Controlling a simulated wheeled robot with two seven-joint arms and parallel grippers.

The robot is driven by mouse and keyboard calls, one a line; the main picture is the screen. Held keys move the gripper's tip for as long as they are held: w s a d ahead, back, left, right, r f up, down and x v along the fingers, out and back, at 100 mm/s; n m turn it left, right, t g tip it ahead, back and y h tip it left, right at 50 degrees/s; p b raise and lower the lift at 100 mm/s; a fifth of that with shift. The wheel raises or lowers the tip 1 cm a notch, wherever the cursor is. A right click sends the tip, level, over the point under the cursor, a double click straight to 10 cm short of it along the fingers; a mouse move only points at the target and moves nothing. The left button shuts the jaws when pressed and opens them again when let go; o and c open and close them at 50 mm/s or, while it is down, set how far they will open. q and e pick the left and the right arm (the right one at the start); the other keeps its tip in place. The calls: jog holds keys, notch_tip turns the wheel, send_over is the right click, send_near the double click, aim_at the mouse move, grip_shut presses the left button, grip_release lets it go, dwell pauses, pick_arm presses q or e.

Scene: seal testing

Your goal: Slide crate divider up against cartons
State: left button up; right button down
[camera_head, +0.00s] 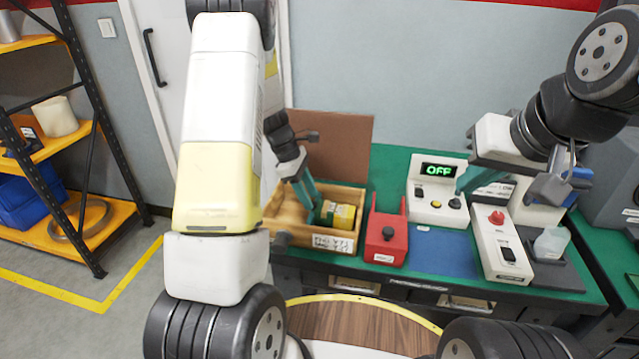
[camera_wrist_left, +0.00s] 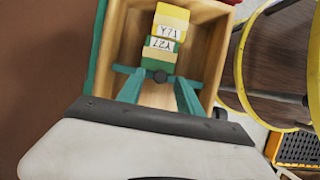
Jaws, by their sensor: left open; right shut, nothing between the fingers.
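The wooden crate (camera_head: 258,243) stands at the left end of the bench; its wall also shows in the left wrist view (camera_wrist_left: 208,45). My left gripper (camera_head: 309,207) reaches down into the crate. I cannot make out the divider clearly. My right gripper (camera_head: 464,182) is shut and empty above the bench, near the OFF display box.
A red box (camera_head: 386,238) stands close right of the crate. The display box (camera_head: 436,202), a white unit with a red button (camera_head: 500,243) and a small bottle (camera_head: 550,244) are further right. A blue mat (camera_head: 443,253) lies bare. A brown panel (camera_head: 338,140) rises behind the crate.

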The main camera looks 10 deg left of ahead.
pick_arm(q)
jog(key=shift+d+f, duration=0.15)
jog(key=shift+f, duration=0.25)
grip_shut()
dwell(1.2)
